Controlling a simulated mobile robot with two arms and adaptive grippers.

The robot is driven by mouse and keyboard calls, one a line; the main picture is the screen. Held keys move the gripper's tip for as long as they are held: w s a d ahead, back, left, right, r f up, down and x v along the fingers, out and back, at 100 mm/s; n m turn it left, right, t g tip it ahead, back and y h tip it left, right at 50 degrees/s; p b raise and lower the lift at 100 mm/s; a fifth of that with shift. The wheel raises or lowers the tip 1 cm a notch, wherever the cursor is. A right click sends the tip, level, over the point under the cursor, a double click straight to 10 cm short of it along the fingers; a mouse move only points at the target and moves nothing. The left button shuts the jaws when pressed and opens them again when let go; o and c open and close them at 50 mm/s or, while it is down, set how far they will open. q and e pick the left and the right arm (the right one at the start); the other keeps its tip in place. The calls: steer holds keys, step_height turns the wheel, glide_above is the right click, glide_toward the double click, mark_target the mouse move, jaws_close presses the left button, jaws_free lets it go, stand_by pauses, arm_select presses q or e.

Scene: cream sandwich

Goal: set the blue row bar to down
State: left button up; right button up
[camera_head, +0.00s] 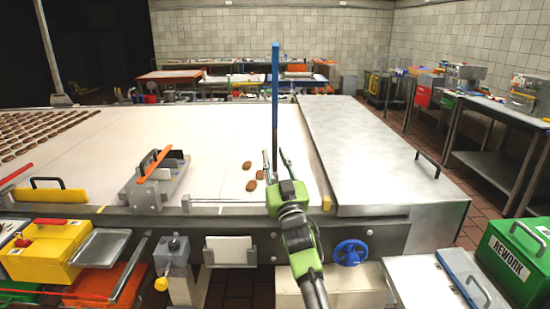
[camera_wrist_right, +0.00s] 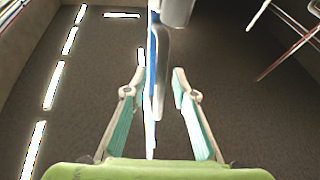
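The blue row bar (camera_head: 275,75) stands upright above the white conveyor belt, blue at the top and grey lower down. In the right wrist view the bar (camera_wrist_right: 155,75) shows as a narrow blue and pale strip running down between the fingers. My right gripper (camera_head: 277,162) points up at the bar's lower part. In the right wrist view its two fingers (camera_wrist_right: 158,92) are apart, one on each side of the bar, with gaps visible. The bar's lower end is hidden behind the gripper. My left gripper is not in view.
A few brown biscuits (camera_head: 250,184) lie on the belt (camera_head: 220,140) beside the gripper. A steel cover (camera_head: 370,150) with a handle is at right. A blue handwheel (camera_head: 350,252) is below. A green REWORK box (camera_head: 518,262) stands at lower right; a yellow box (camera_head: 45,250) at lower left.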

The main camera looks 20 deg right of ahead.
jaws_close()
